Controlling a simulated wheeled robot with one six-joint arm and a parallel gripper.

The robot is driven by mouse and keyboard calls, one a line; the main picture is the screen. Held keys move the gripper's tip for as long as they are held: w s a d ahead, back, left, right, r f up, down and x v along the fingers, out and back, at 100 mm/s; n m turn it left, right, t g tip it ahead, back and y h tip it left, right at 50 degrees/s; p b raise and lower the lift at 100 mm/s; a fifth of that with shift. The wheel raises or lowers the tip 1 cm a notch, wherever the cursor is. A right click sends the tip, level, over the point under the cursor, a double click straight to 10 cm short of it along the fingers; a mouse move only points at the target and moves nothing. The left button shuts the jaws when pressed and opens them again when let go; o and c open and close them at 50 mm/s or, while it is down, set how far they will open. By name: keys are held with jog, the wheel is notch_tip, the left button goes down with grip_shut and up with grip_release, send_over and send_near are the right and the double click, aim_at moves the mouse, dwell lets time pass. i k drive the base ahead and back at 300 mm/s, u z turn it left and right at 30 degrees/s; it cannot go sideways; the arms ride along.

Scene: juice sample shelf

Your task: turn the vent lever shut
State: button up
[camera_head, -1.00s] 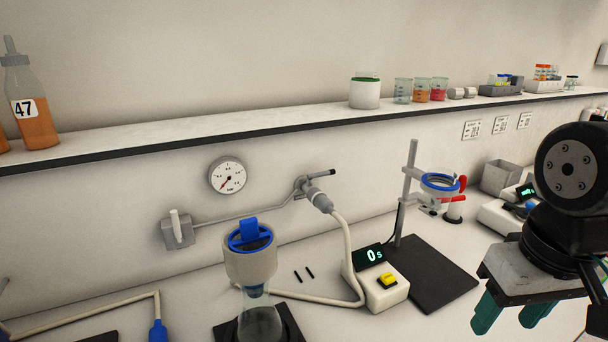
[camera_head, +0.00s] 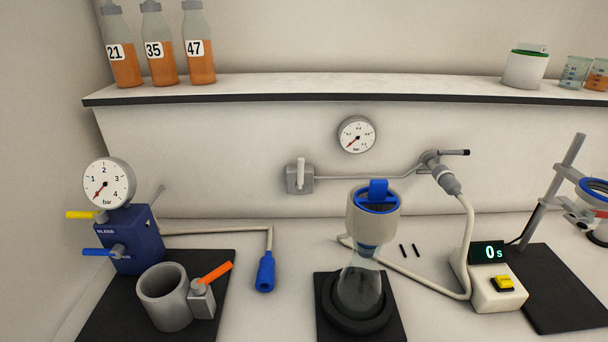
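No lever is legibly marked as the vent lever. A grey metal cup (camera_head: 165,312) at front left has a side valve with an orange lever (camera_head: 216,272) tilted up to the right. Behind it, a blue box (camera_head: 140,245) carries a yellow lever (camera_head: 82,215) beside the word BLEED and a blue lever (camera_head: 99,253) lower down, both pointing left. A white lever (camera_head: 300,170) stands upright on the wall valve, and a black-tipped lever (camera_head: 456,152) points right on the wall pipe. My gripper is not in view now.
A pressure gauge (camera_head: 107,182) tops the blue box. A glass flask (camera_head: 359,285) with a funnel (camera_head: 373,222) stands at centre on a black mat. A hose (camera_head: 470,240) loops to its right, near the timer (camera_head: 497,285). Bottles (camera_head: 160,50) stand on the shelf (camera_head: 300,88).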

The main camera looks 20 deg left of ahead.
aim_at(299, 185)
jog(key=k, duration=0.45)
jog(key=z, duration=0.1)
jog(key=i, duration=0.45)
jog(key=u, duration=1.6)
